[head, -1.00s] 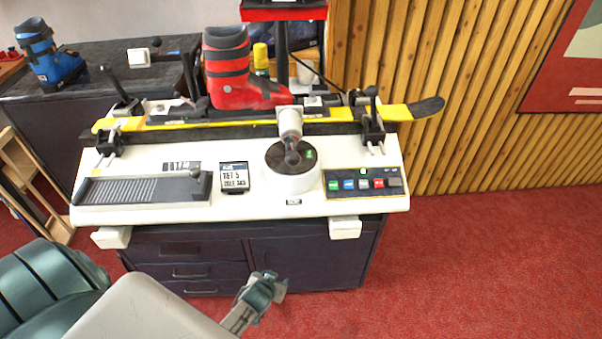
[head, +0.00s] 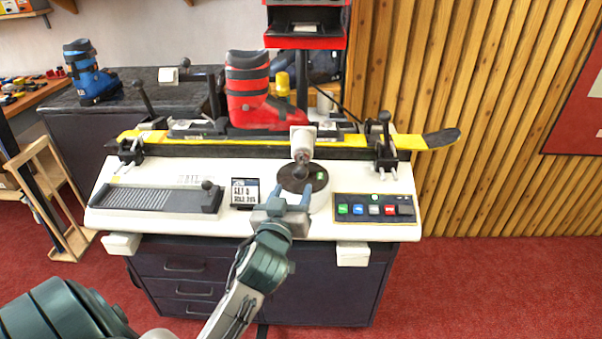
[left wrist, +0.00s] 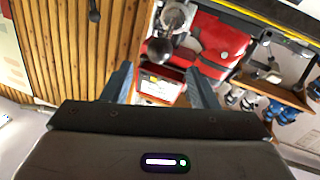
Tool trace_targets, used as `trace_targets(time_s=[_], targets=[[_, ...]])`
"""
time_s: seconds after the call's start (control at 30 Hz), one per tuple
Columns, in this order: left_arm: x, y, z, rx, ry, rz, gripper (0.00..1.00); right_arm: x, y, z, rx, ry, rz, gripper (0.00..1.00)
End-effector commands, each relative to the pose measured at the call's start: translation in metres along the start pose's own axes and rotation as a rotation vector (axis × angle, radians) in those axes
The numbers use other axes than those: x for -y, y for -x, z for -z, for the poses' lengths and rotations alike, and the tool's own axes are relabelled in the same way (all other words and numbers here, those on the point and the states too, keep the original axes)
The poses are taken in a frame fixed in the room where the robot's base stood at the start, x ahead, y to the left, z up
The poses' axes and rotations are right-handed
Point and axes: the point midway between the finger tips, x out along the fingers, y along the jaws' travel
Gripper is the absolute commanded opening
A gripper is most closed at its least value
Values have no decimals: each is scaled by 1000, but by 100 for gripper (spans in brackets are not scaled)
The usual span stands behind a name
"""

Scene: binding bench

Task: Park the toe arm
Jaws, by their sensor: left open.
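The toe arm (head: 302,140) is a pale cylinder with a dark ball knob (head: 300,171), above the round dark-topped turret (head: 318,200) at the bench's front middle. It stands in front of the red boot (head: 248,92) on the yellow ski (head: 410,142). My left gripper (head: 293,192) is open and empty, just in front of the knob, its fingers pointing towards it. In the left wrist view the knob (left wrist: 160,50) shows beyond and between the open fingertips (left wrist: 160,78); contact cannot be told. My right gripper is not in view.
A button panel (head: 374,209) lies right of the turret. A small display (head: 245,193) and a grey ribbed tray (head: 150,199) lie left. Black clamps (head: 386,150) flank the ski. A red-framed unit (head: 305,30) stands behind the boot. The floor at right is clear.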

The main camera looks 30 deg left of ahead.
Motion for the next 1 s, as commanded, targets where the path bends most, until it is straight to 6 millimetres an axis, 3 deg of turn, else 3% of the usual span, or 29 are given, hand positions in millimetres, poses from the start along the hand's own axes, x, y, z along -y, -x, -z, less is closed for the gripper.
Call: trace_targets(time_s=[0.13, 0.4, 0.83, 1.0], targets=[[0, -31, 3, -1, -4, 0, 54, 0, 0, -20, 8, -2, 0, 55], [-1, -72, 1, 1, -2, -1, 54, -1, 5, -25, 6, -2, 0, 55], [0, -81, -1, 1, -1, -1, 54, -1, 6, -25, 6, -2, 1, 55], [0, -81, -1, 2, -1, -1, 20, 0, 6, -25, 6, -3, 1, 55]])
